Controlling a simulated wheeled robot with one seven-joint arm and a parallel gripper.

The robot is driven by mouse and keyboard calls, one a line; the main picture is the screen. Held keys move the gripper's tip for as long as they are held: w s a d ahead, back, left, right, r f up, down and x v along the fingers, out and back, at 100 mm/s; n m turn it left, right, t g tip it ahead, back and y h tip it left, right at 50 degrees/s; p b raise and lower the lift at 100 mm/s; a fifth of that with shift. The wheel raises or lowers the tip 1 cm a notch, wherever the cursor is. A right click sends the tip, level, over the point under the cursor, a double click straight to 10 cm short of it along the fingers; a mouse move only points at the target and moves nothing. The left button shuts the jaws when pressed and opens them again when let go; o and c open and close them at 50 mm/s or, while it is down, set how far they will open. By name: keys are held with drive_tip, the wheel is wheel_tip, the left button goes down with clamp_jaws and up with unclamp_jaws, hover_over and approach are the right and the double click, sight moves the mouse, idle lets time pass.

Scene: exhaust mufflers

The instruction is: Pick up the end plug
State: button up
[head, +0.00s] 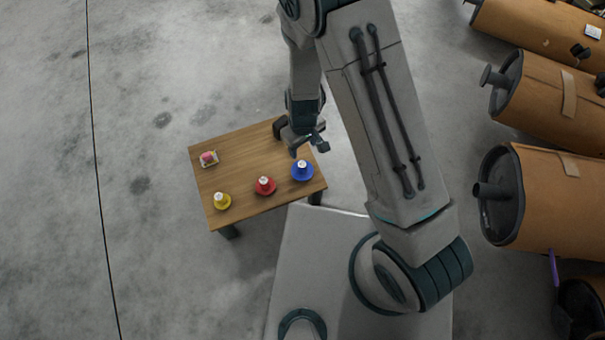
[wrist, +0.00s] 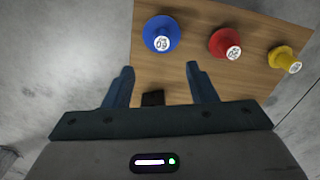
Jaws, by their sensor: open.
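Three flanged plugs with white marked tops stand in a row along the near edge of a small wooden table: blue (head: 303,174), red (head: 265,187) and yellow (head: 222,202). I cannot tell which one is the end plug. The wrist view shows blue (wrist: 160,30), red (wrist: 222,42) and yellow (wrist: 284,60) along its upper part. My gripper (head: 310,148) is open and empty above the table's right side. In the wrist view its fingertips (wrist: 160,68) point toward the blue plug, apart from it.
The wooden table (head: 235,170) has bare room in its middle. A black object (wrist: 152,98) lies below the fingers in the wrist view. Large brown mufflers (head: 560,195) line the right side.

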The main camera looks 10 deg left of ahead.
sight(302, 164)
wheel_tip(302, 164, down, 8)
drive_tip(key=b, duration=0.3)
drive_tip(key=shift+f, duration=0.1)
drive_tip(key=shift+a+f+b, duration=0.2)
drive_tip(key=shift+f+b, duration=1.3)
drive_tip(key=shift+f, duration=1.15)
drive_tip(key=shift+r, duration=0.1)
drive_tip(key=c, duration=1.1)
